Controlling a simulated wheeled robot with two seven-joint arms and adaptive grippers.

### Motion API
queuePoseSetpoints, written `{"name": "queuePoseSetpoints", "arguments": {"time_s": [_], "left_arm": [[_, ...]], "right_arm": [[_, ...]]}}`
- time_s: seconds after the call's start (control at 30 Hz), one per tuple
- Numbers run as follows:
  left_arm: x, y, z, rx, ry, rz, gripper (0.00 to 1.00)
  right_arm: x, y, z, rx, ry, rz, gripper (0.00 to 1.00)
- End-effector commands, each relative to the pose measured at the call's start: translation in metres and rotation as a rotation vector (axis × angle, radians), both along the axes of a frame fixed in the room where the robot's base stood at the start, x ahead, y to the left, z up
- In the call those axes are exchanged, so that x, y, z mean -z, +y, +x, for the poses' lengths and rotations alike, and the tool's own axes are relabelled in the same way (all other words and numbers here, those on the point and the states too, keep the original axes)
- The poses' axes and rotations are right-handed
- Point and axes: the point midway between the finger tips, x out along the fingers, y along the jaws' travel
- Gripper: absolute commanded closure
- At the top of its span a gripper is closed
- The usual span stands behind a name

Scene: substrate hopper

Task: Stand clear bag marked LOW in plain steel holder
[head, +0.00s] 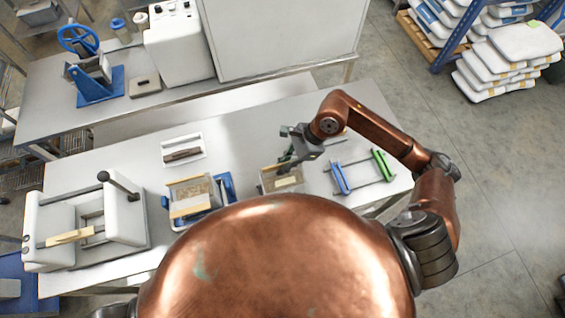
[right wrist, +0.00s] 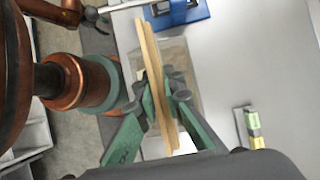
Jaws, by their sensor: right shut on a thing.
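My right gripper (head: 287,163) is shut on an upright bag (head: 282,183) with tan contents and a pale label, at the near edge of the white table. The label's wording is too small to read. In the right wrist view the green fingers (right wrist: 163,128) pinch the bag's long wooden-coloured top edge (right wrist: 154,85). A pale, see-through shape lies below it; I cannot tell whether the bag touches a holder. No plain steel holder can be made out clearly. A dark, gripper-like part, perhaps my left gripper (right wrist: 94,16), shows small at the top left there.
A blue holder (head: 226,188) with another tan-filled bag (head: 192,193) stands to the left. A white tray (head: 184,142) holds a brown object (head: 182,155). A rack with blue and green bars (head: 383,165) lies right. A white machine (head: 122,218) stands far left.

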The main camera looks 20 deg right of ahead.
Motion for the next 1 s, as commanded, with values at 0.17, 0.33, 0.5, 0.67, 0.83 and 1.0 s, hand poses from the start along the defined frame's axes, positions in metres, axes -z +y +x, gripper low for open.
{"name": "queuePoseSetpoints", "arguments": {"time_s": [0.17, 0.33, 0.5, 0.67, 0.83, 1.0], "left_arm": [[0.004, 0.000, -0.001, 0.000, 0.001, 0.000, 0.56], [0.008, 0.000, -0.003, 0.000, 0.004, 0.001, 0.56], [0.024, 0.001, -0.006, -0.001, 0.008, 0.001, 0.56], [0.035, 0.001, -0.008, -0.001, 0.011, 0.001, 0.56], [0.046, 0.001, -0.009, -0.001, 0.012, 0.001, 0.56], [0.052, 0.001, -0.009, -0.001, 0.012, 0.001, 0.56]], "right_arm": [[0.011, 0.001, 0.001, -0.001, -0.003, 0.006, 1.00], [0.024, 0.001, 0.000, 0.000, -0.002, 0.005, 1.00], [0.036, 0.001, 0.001, -0.001, -0.004, 0.004, 1.00], [0.045, 0.001, 0.001, -0.002, -0.004, 0.004, 1.00], [0.054, 0.001, 0.001, -0.002, -0.004, 0.004, 1.00], [0.059, 0.001, 0.001, -0.002, -0.004, 0.004, 1.00]]}}
